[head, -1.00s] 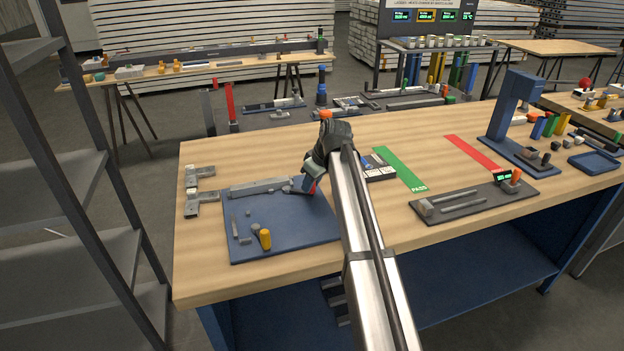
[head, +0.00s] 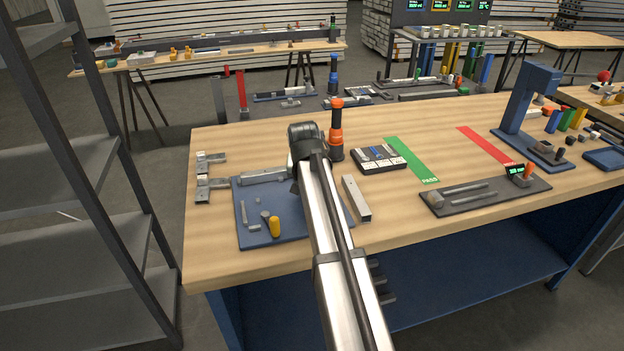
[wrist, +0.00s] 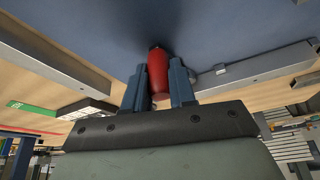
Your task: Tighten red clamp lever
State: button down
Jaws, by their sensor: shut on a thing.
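The red clamp lever (wrist: 158,74) shows in the wrist view as a red tapered handle above the blue fixture plate (wrist: 130,20). My gripper (wrist: 159,88) is shut on it, with one blue finger on each side. In the head view my arm hides the lever and the fingers. The blue plate (head: 285,230) lies on the bench at the left, with a yellow-orange handle (head: 275,227) and small grey parts on it. A grey bar (head: 262,176) runs along the plate's far edge, left of my gripper.
An orange-and-black driver (head: 336,135) stands just right of my arm. A loose grey bar (head: 356,198) lies at the plate's right side. A black case (head: 378,157), a green strip (head: 411,160) and a dark gauge tray (head: 485,194) are farther right. Bare wood lies between them.

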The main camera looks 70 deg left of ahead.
jog(key=shift+s+d+m+t+h, duration=0.25)
jog(key=shift+s+m, duration=0.25)
jog(key=shift+m, duration=0.3)
jog(key=shift+f, duration=0.1)
jog(key=c, duration=0.9)
grip_release()
jog(key=shift+a, duration=0.1)
jog(key=v, duration=1.4)
jog(key=shift+s, duration=0.15)
jog(key=shift+f, duration=0.1)
